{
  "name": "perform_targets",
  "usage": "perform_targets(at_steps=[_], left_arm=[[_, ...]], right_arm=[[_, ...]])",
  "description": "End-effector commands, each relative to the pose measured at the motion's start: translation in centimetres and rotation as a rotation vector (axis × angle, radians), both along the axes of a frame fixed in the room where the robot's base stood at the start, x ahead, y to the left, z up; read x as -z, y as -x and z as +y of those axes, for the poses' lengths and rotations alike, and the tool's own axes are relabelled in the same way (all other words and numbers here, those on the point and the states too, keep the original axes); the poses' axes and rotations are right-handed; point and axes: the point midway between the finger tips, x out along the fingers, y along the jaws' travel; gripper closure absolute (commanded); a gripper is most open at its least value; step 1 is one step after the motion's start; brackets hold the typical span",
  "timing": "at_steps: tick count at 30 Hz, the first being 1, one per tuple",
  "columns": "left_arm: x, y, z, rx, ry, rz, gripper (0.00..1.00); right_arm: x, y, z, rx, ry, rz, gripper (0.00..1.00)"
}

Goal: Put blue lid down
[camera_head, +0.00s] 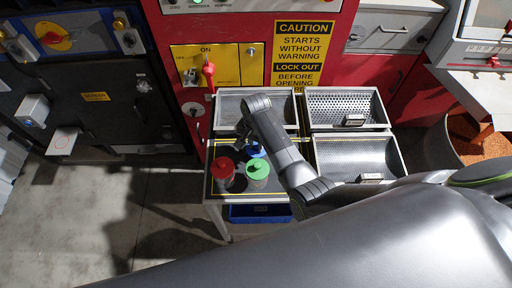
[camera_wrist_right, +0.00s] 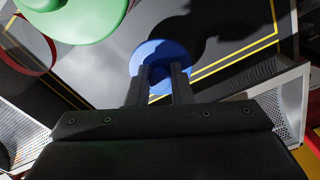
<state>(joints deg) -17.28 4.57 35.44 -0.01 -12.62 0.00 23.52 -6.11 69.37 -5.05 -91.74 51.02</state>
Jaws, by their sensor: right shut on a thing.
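The blue lid (camera_head: 257,152) is behind the green-lidded jar in the head view, at the end of my right arm. My right gripper (camera_head: 244,143) is shut on it. In the right wrist view the two dark fingers of the gripper (camera_wrist_right: 161,78) close on the blue lid (camera_wrist_right: 160,52), above or at the black mat. I cannot tell whether the lid touches anything below. My left gripper is not in view.
A clear jar with a green lid (camera_head: 258,168) and one with a red lid (camera_head: 223,168) stand on the black, yellow-edged mat (camera_head: 285,186). Metal trays (camera_head: 345,107) lie behind and right. A blue bin (camera_head: 258,214) sits below the table.

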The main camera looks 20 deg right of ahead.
Motion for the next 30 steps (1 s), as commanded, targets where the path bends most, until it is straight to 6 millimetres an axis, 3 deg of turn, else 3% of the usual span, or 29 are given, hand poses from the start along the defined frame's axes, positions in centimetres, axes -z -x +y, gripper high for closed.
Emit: perform_targets(at_steps=[7, 19, 20, 24, 30], left_arm=[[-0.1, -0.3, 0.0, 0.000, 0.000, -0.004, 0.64], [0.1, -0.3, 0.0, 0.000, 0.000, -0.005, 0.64], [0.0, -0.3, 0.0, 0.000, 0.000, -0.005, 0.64], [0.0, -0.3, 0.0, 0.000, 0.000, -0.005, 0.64], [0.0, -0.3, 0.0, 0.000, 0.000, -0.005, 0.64]], right_arm=[[2.7, 0.0, 0.0, -0.001, 0.001, 0.002, 1.00], [3.2, 0.0, 0.0, -0.001, 0.001, 0.001, 1.00], [3.2, 0.0, 0.0, -0.001, 0.000, 0.000, 0.79], [3.2, 0.0, 0.0, 0.000, 0.000, 0.000, 0.61], [3.2, 0.0, 0.0, -0.001, 0.000, 0.000, 0.59]])
